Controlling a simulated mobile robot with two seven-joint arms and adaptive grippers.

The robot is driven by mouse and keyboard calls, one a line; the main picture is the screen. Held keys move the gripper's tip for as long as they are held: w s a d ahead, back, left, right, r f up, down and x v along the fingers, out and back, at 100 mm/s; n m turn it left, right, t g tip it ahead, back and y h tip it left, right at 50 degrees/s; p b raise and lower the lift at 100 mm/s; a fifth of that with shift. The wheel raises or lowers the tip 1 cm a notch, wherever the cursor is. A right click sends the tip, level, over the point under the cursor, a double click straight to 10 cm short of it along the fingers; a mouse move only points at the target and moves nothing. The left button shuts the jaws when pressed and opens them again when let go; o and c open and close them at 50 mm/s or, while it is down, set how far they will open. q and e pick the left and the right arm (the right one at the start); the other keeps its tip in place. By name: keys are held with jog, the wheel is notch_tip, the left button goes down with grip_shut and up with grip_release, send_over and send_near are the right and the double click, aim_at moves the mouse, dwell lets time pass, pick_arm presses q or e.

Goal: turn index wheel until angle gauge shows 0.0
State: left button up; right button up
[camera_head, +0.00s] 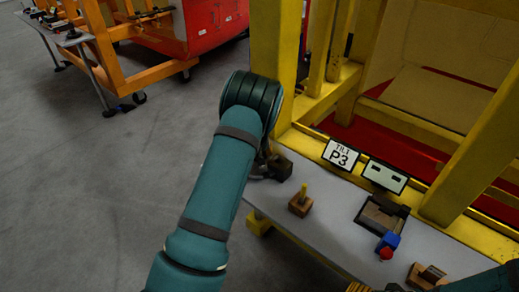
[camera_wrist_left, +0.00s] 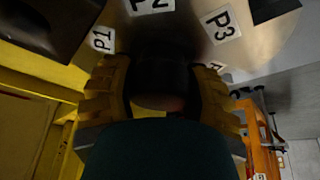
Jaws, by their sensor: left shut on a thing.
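In the left wrist view the index wheel (camera_wrist_left: 192,45) shows as a metallic face with P1, P2 and P3 labels. My left gripper (camera_wrist_left: 160,92) has its two ridged yellow-brown fingers on either side of a dark rounded part, shut on it; it looks like the wheel's handle. In the head view my left wrist hides the wheel and most of the gripper.
A grey shelf (camera_head: 330,225) bears a wooden block with a yellow peg (camera_head: 300,203) and a blue box with a red button (camera_head: 387,249). A yellow frame (camera_head: 272,45) rises behind it. An orange trolley (camera_head: 105,50) stands far left. The floor at left is clear.

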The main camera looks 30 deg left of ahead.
pick_arm(q)
jog(key=n+p, duration=0.1)
jog(key=n, duration=0.1)
jog(key=shift+n+g+y, duration=0.4)
jog(key=shift+s+a+n+g+y, duration=0.1)
jog(key=shift+n+g+y, duration=0.15)
jog(key=shift+n, duration=0.65)
jog(key=shift+s+n+g+y, duration=0.1)
jog(key=shift+n+g+y, duration=0.15)
jog(key=shift+n, duration=0.65)
jog(key=o, duration=1)
jog(key=shift+o, duration=0.2)
jog(key=v, duration=1.2)
